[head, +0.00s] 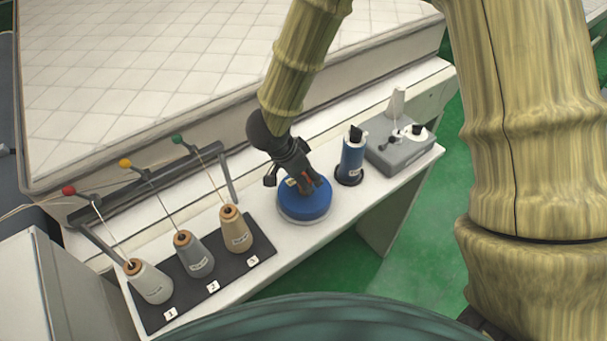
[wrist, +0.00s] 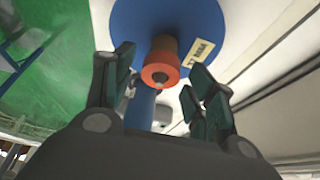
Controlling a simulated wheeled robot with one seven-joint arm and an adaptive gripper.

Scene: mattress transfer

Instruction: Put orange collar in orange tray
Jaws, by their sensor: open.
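An orange collar (wrist: 161,66) shows in the wrist view, around a brownish post at the middle of a round blue base (wrist: 208,22). The blue base (head: 304,204) also shows in the head view, on the white bench. My gripper (head: 298,186) is over this base and hides most of its middle. In the wrist view my open gripper (wrist: 162,66) has one finger on each side of the collar, with gaps between fingers and collar. I cannot make out an orange tray in either view.
Several thread cones stand on a black board (head: 258,243) at the left. A blue cylinder (head: 352,160) stands right of the base, close to my gripper. A grey box (head: 402,155) is further right. A quilted mattress (head: 140,75) lies behind.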

